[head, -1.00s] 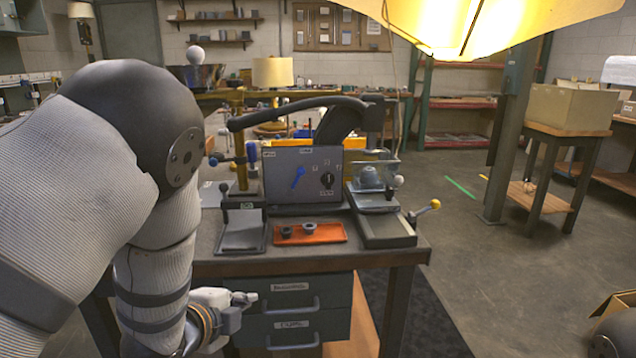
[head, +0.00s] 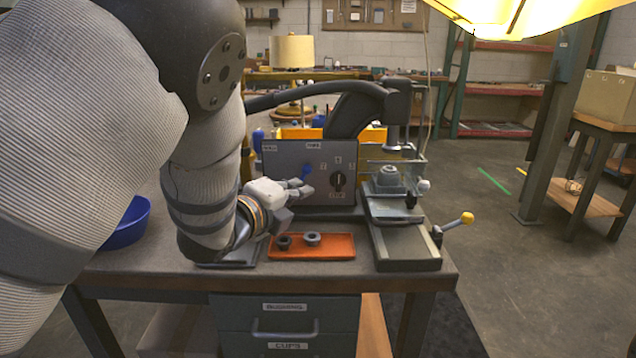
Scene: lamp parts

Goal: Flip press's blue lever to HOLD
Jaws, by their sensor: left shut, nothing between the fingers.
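The press (head: 354,115) stands on the workbench, with a grey front panel (head: 285,160) facing me. My left gripper (head: 304,188) is shut and empty, in front of the panel just below the lever. The small panel labels are too blurred to read for certain. My right gripper is not in view.
A clamp fixture (head: 405,235) with a yellow-knobbed handle (head: 467,218) stands to the right. A blue bowl (head: 126,224) is at the left, partly behind my arm. The drawers (head: 285,325) are below.

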